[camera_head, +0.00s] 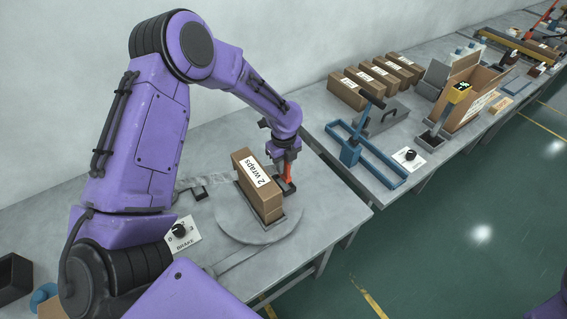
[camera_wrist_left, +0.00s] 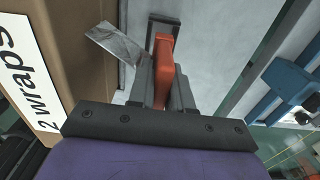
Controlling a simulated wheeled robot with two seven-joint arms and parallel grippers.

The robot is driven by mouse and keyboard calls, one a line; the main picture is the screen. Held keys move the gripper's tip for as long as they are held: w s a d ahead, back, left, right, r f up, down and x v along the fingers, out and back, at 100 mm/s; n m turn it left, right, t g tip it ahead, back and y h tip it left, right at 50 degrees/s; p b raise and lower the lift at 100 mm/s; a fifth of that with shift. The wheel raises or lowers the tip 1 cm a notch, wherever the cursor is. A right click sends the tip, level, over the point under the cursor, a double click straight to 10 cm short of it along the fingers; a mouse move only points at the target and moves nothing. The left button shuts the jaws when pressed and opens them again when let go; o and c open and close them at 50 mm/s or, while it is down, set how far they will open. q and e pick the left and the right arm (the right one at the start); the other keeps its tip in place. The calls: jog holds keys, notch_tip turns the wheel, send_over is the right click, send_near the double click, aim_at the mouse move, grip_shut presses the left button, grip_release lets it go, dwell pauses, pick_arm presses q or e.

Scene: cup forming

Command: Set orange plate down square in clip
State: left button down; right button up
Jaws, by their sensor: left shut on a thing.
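My left gripper (camera_head: 287,172) is shut on the orange plate (camera_head: 289,167), upright beside the right side of the brown box. In the left wrist view, the two grey fingers (camera_wrist_left: 162,85) pinch the orange plate (camera_wrist_left: 166,60) between them. A dark, frame-like piece (camera_wrist_left: 163,24) surrounds the plate's far end; it looks like the clip. In the head view a dark base (camera_head: 287,188) sits under the plate at the turntable's edge. I cannot tell whether the plate is seated or square in it. My right gripper is out of view.
The brown box (camera_head: 249,184) labelled "2 wraps" stands on the grey turntable (camera_head: 230,222). A brake dial (camera_head: 180,231) is at front left. A blue stand (camera_head: 350,152) and several boxes (camera_head: 348,92) occupy the table beyond.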

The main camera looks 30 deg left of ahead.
aim_at(284, 175)
pick_arm(q)
jog(key=shift+f+b, duration=1.4)
jog(key=shift+f, duration=1.15)
jog(key=shift+f, duration=0.1)
jog(key=c, duration=1)
grip_release()
jog(key=shift+o, duration=0.2)
jog(key=shift+r, duration=0.4)
notch_tip(284, 175, up, 10)
jog(key=shift+d+f+b, duration=0.1)
jog(key=shift+b, duration=1)
jog(key=shift+f, duration=0.1)
